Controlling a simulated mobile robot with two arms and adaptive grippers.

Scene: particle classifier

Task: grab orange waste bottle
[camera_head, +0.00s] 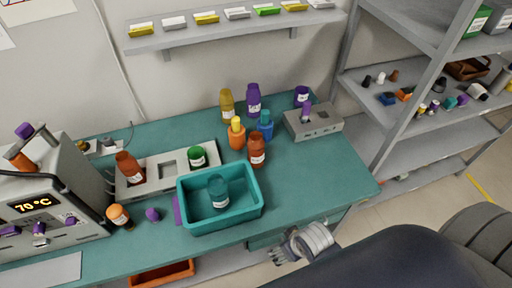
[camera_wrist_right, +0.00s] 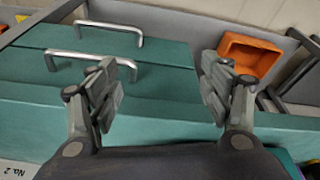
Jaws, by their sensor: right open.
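An orange bottle with a yellow top (camera_head: 237,137) stands upright towards the back middle of the teal bench, among other bottles. A red-brown bottle with a white label (camera_head: 257,151) stands just in front and to the right of it. I cannot read the labels, so which one is the waste bottle is not certain. My right gripper (camera_head: 279,256) is low, off the bench's front edge, apart from the bottles. In the right wrist view the gripper (camera_wrist_right: 164,92) is open and empty, facing the drawer fronts. No bottle shows between its fingers. My left gripper is not in view.
A teal bin (camera_head: 183,209) holding a teal bottle stands at the bench's front, between my right gripper and the bottles' left side. A grey device (camera_head: 328,124) stands right of the bottles. Drawers with handles (camera_wrist_right: 95,33) and an orange bin (camera_wrist_right: 250,55) are below.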

